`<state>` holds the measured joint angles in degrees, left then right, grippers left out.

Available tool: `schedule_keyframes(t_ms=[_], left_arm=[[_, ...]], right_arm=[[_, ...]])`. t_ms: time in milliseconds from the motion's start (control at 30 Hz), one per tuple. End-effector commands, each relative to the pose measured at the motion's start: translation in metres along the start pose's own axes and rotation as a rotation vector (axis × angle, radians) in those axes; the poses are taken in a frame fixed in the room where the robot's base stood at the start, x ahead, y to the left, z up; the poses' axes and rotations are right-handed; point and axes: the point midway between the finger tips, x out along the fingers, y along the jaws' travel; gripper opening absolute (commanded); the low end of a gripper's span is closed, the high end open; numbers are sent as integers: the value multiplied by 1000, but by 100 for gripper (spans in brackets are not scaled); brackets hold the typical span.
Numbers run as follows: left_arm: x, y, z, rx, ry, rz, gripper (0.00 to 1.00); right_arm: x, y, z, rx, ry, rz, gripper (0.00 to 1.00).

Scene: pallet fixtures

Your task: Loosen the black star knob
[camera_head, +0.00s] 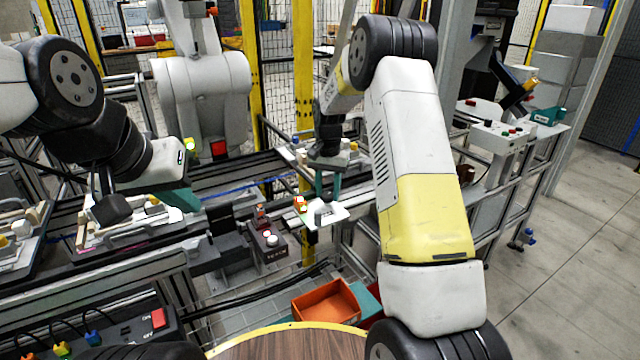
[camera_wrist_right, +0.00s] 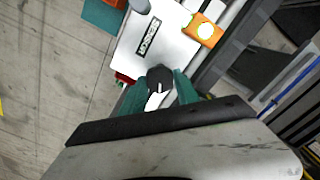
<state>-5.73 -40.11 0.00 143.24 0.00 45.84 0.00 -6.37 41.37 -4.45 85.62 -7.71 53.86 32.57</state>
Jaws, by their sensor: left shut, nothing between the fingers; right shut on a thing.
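The black star knob (camera_wrist_right: 160,76) sits at the edge of a white fixture plate (camera_wrist_right: 138,58) in the right wrist view. The teal fingers of my right gripper (camera_wrist_right: 161,86) are closed on it from both sides, hiding part of its outline. In the head view my right gripper (camera_head: 322,188) reaches down to the white plate (camera_head: 340,213), and the knob is too small to make out. My left gripper (camera_head: 184,197) is shut and empty at the left, beside a pallet fixture (camera_head: 110,238) with a dark handle.
An orange block (camera_wrist_right: 201,30) with a lit green spot is on the plate near my right fingers. A button box (camera_head: 268,243) stands left of that plate in the head view. An orange bin (camera_head: 325,303) and a round wooden top (camera_head: 290,344) are in front. Floor at right is open.

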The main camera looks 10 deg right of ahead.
Motion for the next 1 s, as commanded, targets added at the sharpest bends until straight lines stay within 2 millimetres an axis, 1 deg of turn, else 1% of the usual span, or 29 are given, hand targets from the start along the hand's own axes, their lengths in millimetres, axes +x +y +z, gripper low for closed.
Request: schedule_keyframes(t_ms=[1000], left_arm=[[0, 0, 0, 0, 0, 0, 0]], right_arm=[[-1, 0, -1, -953, 2, -1, 0]])
